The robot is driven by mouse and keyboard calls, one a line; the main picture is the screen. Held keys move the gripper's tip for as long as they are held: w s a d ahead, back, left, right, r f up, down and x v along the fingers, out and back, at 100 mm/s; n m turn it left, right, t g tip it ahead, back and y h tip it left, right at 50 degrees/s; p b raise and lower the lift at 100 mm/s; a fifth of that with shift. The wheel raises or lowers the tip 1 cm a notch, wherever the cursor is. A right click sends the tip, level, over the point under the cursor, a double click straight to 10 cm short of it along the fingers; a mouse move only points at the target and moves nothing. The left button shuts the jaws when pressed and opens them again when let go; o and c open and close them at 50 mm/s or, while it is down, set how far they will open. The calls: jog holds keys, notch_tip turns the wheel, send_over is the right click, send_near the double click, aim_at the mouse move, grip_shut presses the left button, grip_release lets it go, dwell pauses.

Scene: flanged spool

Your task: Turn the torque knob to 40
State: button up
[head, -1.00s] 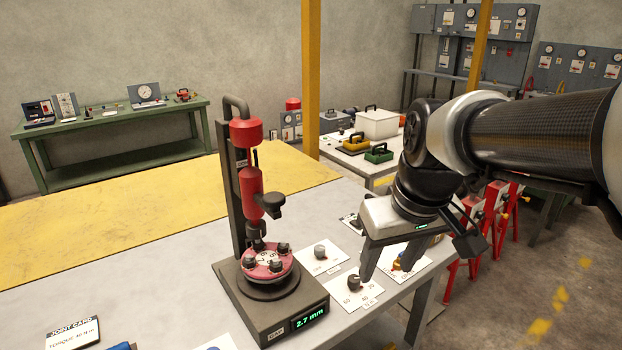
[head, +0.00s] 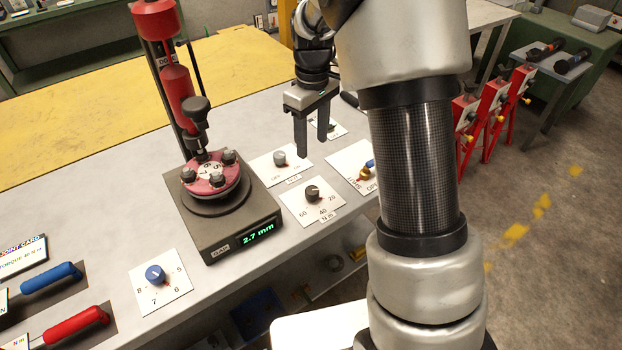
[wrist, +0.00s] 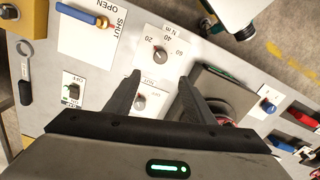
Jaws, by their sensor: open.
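The torque knob (head: 312,193) is a dark round knob on a white plate (head: 299,209) marked 20, 40, 60 and N m. Its exact pointer setting is too small to read. In the wrist view the knob (wrist: 160,56) is ahead of the fingertips, roughly centred between their lines, with 40 printed beyond it. My gripper (head: 312,148) is open and empty, pointing down above the bench, apart from the knob and on its far side in the head view. It also shows in the wrist view (wrist: 160,76), with a grey knob (wrist: 140,101) between the fingers.
The red press (head: 210,179) on its base reading 2.7 mm stands left of the knob. A plate with a yellow-and-blue valve (head: 366,170) lies to the right. A blue knob (head: 155,274) marked 5 to 8 is nearer left. Blue and red-handled tools lie further left.

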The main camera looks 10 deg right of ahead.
aim_at(312, 190)
notch_tip(312, 190, down, 17)
jog(key=shift+s+r, duration=0.1)
dwell(0.3)
jog(key=c, duration=1.1)
jog(key=shift+o, duration=0.2)
jog(key=shift+m, duration=0.4)
jog(key=m+b, duration=0.1)
jog(key=m, duration=0.3)
jog(key=shift+m, duration=0.3)
jog(key=m+b, duration=0.1)
jog(key=m, duration=0.5)
jog(key=shift+m, duration=0.4)
